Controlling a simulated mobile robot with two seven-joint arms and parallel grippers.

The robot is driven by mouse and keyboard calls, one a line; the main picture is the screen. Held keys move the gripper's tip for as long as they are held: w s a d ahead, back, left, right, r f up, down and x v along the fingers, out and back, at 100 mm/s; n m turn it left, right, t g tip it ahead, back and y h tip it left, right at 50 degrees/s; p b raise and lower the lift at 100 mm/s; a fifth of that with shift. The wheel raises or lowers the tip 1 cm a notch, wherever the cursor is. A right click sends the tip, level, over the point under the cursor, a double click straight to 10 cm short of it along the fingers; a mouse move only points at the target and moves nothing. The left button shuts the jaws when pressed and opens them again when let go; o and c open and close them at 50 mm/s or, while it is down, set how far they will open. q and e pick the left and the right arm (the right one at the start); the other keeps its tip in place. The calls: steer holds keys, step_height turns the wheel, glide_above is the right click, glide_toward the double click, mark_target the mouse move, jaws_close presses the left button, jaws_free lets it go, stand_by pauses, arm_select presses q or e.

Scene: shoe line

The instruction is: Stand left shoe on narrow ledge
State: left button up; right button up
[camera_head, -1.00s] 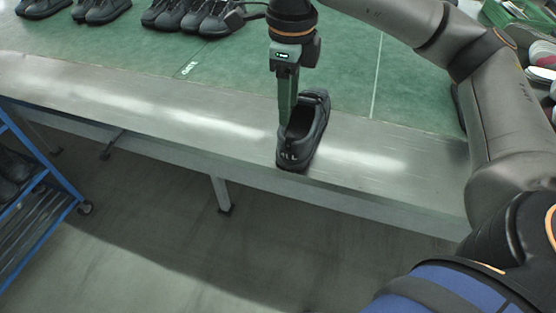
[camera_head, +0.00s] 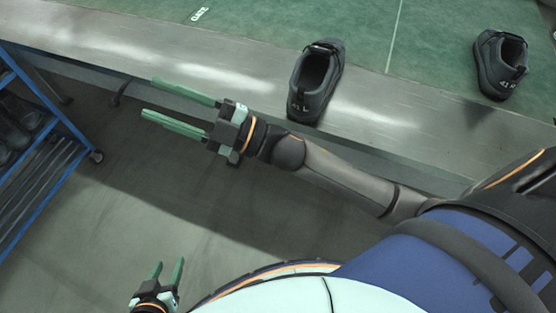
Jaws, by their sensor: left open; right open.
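A black shoe (camera_head: 317,82) stands upright on its sole on the narrow metal ledge (camera_head: 215,68). Its heel, with light lettering, is close to the ledge's front edge, and its toe points back toward the green surface. My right gripper (camera_head: 148,97) is open and empty, left of this shoe and apart from it, in front of the ledge. My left gripper (camera_head: 169,263) is open and empty, low in the picture over the floor. A second black shoe (camera_head: 500,66) with light heel marks stands at the right, on the green surface.
The green table surface (camera_head: 270,20) lies behind the ledge, with white lines and a printed mark. A blue-framed rack (camera_head: 50,170) holding dark shoes stands on the floor at the left. The ledge left of the shoe is clear.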

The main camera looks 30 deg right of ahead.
steer(key=d+f+m+t+h, duration=0.1)
steer(key=d+f+m+h, duration=0.3)
steer(key=f+m+h, duration=0.4)
steer(key=d+f+m+h, duration=0.4)
steer(key=f+m, duration=0.1)
steer(key=f, duration=0.6)
steer(key=s+d+f+m+g+h, duration=0.1)
steer(key=s+d+f+m+g, duration=0.1)
steer(key=s+f, duration=0.4)
steer(key=s+d+f+m+g+h, duration=0.2)
steer(key=s+f+m+g, duration=0.1)
steer(key=s+f, duration=0.4)
steer(key=shift+d+f+g, duration=0.25)
steer(key=shift+f+g, duration=0.15)
